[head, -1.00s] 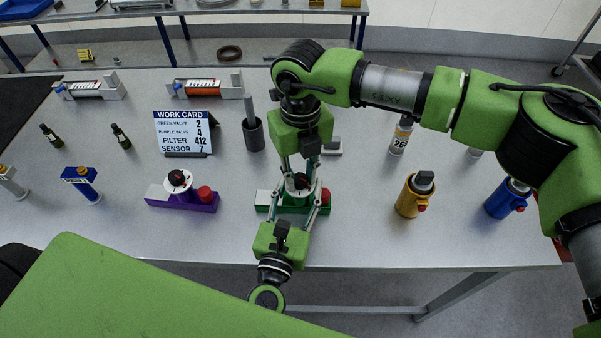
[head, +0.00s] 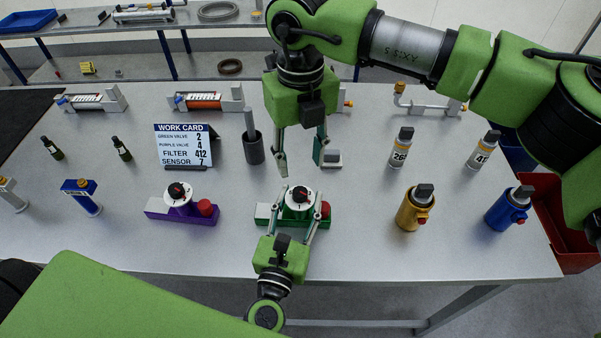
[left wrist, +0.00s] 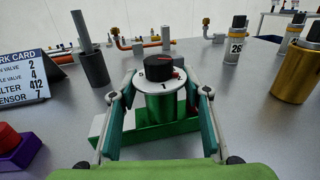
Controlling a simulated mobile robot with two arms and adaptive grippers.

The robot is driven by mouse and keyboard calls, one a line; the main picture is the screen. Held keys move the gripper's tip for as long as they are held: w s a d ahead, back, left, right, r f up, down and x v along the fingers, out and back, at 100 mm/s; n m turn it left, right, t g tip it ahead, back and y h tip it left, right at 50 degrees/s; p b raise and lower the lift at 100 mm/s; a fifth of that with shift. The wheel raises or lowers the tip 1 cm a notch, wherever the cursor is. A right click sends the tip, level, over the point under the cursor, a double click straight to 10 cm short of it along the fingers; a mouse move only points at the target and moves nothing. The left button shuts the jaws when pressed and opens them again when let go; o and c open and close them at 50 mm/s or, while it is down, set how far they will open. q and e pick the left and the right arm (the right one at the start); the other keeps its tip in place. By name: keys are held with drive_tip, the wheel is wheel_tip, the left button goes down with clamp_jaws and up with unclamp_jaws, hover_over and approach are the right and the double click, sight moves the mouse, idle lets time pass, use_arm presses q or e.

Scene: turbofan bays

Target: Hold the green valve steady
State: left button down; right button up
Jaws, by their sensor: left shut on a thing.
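The green valve (head: 266,212) stands on the table, with a white dial, a black knob with a red mark and a red button at its right. My left gripper (head: 297,207) is shut on the valve's round body from the front side. In the left wrist view its fingers lie on both sides of the green body (left wrist: 172,106), below the dial. My right gripper (head: 302,166) hangs above and behind the valve, with its fingers apart and nothing between them.
A purple valve (head: 170,209) stands to the left. A work card (head: 184,146) reads green valve 2, purple valve 4, filter 412, sensor 7. A dark cup (head: 253,148) with a rod is behind. Gold (head: 412,213) and blue (head: 503,211) canisters stand to the right.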

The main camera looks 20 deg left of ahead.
wheel_tip(320, 180, up, 2)
drive_tip(key=shift+r, duration=0.2)
use_arm(q)
drive_tip(key=c, duration=1.1)
unclamp_jaws()
drive_tip(key=shift+o, duration=0.2)
